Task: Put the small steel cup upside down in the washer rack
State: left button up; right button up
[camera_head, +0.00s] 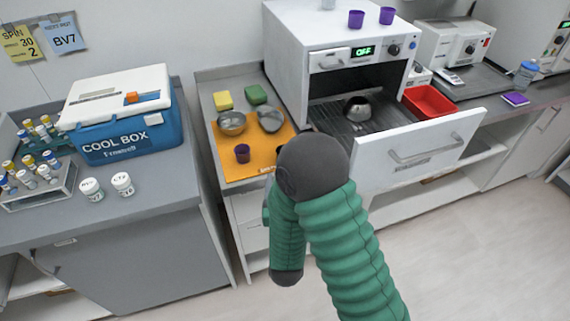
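The washer rack (385,120) is a dark wire rack in the open drawer of the white washer. A shiny steel cup (357,107) sits in the rack, its rounded side up. On the orange mat (260,160) to the left lie a steel bowl (232,122) and another steel vessel (270,119) that looks tilted. I cannot tell which steel piece is the small cup. One green-sleeved arm of mine comes in from the bottom right and covers part of the drawer front. Its gripper is hidden, and my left gripper is out of view.
A red tray (428,101) is right of the rack. The drawer front (420,155) sticks out. A cool box (120,115) stands on the left counter.

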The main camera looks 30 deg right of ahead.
jog(key=a+f+n+g+y, duration=0.3)
jog(key=a+f+g+y, duration=0.15)
jog(key=a+y, duration=0.4)
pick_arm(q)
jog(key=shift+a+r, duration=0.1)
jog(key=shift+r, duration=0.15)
pick_arm(e)
jog(key=s+a+f+n+g+y, duration=0.1)
jog(key=s+g, duration=0.6)
jog(key=s, duration=0.7)
jog(key=a+n, duration=0.1)
jog(key=n, duration=0.1)
jog(key=shift+s+f+n+g, duration=0.3)
jog(key=shift+s+g, duration=0.05)
jog(key=shift+s, duration=0.05)
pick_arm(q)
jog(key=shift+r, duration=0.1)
pick_arm(e)
jog(key=shift+a+r, duration=0.1)
